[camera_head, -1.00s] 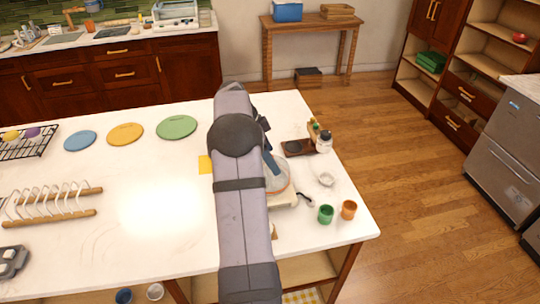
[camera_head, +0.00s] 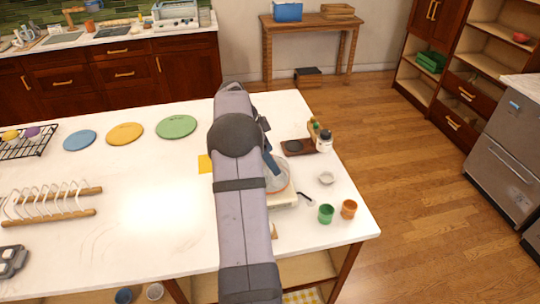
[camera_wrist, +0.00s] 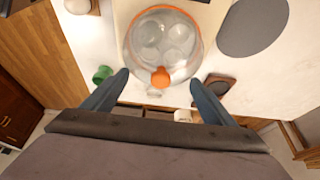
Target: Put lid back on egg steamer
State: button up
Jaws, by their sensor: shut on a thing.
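The clear domed lid (camera_wrist: 143,38) has an orange rim and an orange knob (camera_wrist: 161,77). My gripper (camera_wrist: 160,80) is shut on the lid, with its blue fingers on either side of the knob. In the head view the lid (camera_head: 282,178) shows just right of my arm. It is over the pale egg steamer base (camera_head: 284,201), on the right part of the white counter. Round shapes show through the lid in the wrist view. My arm hides part of the base and lid, so I cannot tell whether the lid touches the base.
A green cup (camera_head: 326,214), an orange cup (camera_head: 348,209) and a small white bowl (camera_head: 326,178) stand to the right. A dark tray (camera_head: 296,147) with bottles beside it is behind. A yellow square (camera_head: 205,164) lies left of my arm. Plates (camera_head: 176,126) lie farther left.

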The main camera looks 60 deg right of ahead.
dwell(0.4)
jog(key=o, duration=1.5)
jog(key=shift+r, duration=0.15)
jog(key=shift+r+p, duration=2.4)
jog(key=shift+r, duration=0.95)
grip_shut()
jog(key=shift+f, duration=0.3)
